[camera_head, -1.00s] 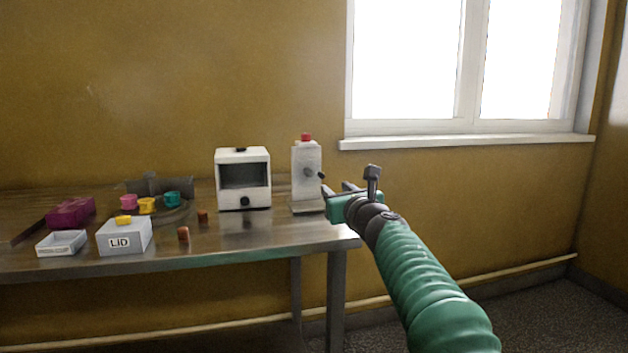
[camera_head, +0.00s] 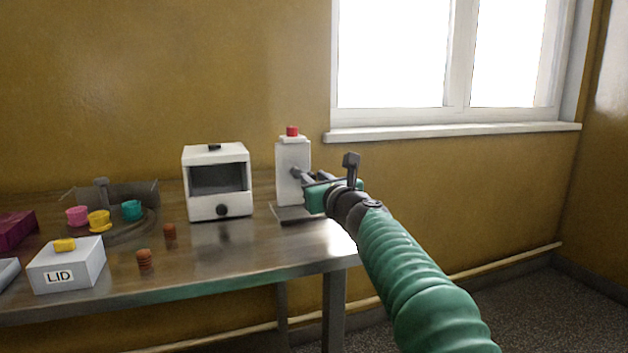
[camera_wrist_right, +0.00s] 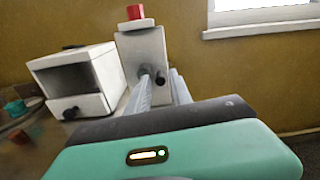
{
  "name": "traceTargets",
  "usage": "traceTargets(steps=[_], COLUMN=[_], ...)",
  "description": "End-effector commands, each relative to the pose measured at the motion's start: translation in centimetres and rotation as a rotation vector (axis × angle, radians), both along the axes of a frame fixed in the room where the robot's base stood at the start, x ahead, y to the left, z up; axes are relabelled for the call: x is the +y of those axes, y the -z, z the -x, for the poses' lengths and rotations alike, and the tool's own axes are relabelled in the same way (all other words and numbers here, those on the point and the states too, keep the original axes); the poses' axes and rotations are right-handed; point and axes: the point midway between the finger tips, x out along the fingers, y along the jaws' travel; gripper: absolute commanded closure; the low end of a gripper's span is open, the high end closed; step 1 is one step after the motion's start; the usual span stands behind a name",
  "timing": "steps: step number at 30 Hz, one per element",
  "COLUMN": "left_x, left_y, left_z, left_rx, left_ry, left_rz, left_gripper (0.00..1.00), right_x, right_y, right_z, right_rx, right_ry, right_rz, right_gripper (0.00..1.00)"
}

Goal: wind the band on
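A white upright unit (camera_head: 290,158) with a red button (camera_head: 292,131) on top stands at the table's right end. It also shows in the wrist view (camera_wrist_right: 140,45). A small dark crank knob (camera_wrist_right: 161,77) sticks out of its front. My right gripper (camera_head: 308,182) is in front of this unit; in the wrist view its two fingers (camera_wrist_right: 160,90) are apart, one to each side of the knob. Whether they touch it I cannot tell. In the head view the gripper covers the knob. No band can be made out. My left gripper is not in view.
A white box-shaped machine (camera_head: 217,207) with a dark opening stands left of the unit. Further left are a box marked LID (camera_head: 66,272), pink (camera_head: 77,216), yellow (camera_head: 99,220) and teal (camera_head: 131,210) cups, and two brown pieces (camera_head: 144,259). The table's front middle is clear.

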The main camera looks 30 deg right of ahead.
Motion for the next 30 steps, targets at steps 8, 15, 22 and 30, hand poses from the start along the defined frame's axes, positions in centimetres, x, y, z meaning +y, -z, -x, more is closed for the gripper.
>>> traceTargets(steps=[8,15,22,30], left_x=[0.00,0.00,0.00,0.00], left_y=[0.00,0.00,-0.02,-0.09], left_z=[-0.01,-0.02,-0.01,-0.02], left_rx=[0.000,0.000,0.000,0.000], left_ry=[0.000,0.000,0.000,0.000], left_rz=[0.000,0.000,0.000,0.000], left_gripper=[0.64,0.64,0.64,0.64], right_x=[-0.02,-0.03,-0.04,0.01], right_y=[0.02,0.03,0.19,0.66], right_z=[-0.02,-0.01,0.00,0.00], right_rx=[0.000,-0.001,-0.013,-0.054], right_ry=[0.000,0.001,0.001,0.002], right_rz=[0.000,-0.004,-0.056,-0.227], right_gripper=[1.00,1.00,1.00,1.00])
